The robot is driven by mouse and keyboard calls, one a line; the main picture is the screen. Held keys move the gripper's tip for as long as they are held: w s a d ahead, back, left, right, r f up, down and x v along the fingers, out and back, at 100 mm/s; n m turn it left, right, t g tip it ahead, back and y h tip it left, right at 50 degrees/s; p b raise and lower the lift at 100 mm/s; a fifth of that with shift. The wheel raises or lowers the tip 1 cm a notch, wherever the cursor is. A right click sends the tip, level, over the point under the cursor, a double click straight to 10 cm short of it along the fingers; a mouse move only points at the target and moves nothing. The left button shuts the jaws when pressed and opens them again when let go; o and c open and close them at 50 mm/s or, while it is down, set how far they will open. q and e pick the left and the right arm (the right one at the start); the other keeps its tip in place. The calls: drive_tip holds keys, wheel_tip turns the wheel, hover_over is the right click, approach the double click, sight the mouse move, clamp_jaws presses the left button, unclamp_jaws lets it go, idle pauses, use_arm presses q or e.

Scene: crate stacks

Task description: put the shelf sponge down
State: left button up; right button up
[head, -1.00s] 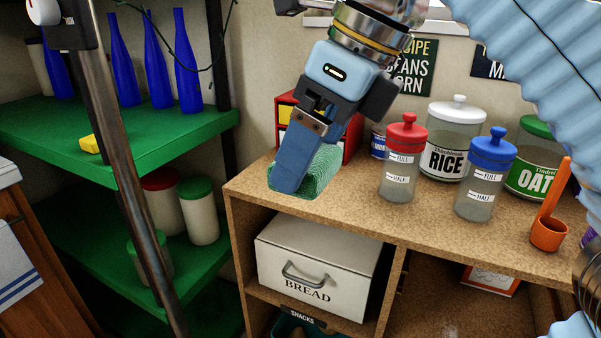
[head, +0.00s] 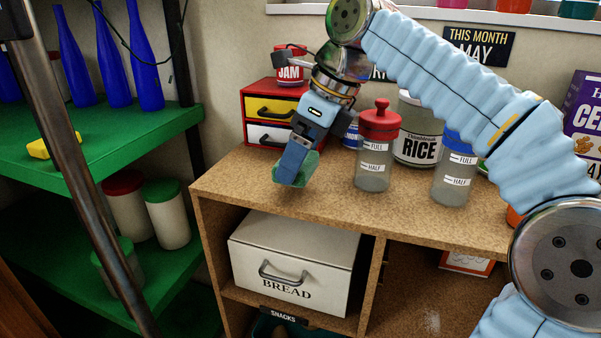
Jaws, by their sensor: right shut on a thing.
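My right gripper (head: 290,172) is shut on a green sponge (head: 309,167) at the left end of the wooden counter (head: 240,185). The blue finger covers part of the sponge, and a strip of green shows on its right and below. The gripper points down, in front of the small drawer unit. I cannot tell whether the sponge touches the counter top. A small yellow block (head: 52,145) lies on the green shelf (head: 95,150) at the left. My left gripper is not in view.
A red drawer unit (head: 251,112) with a jam jar (head: 289,70) on top stands behind the gripper. A red-lidded jar (head: 376,165) and the rice jar (head: 418,140) stand to its right. A bread box (head: 290,265) sits below. The counter's front left is clear.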

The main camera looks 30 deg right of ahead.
sight(307, 158)
drive_tip(key=shift+w+f+b, duration=0.1)
drive_tip(key=shift+f+b, duration=0.25)
drive_tip(key=shift+f, duration=1.3)
drive_tip(key=o, duration=0.9)
drive_tip(key=p+v, duration=0.2)
drive_tip(key=v, duration=1)
drive_tip(key=shift+r, duration=0.1)
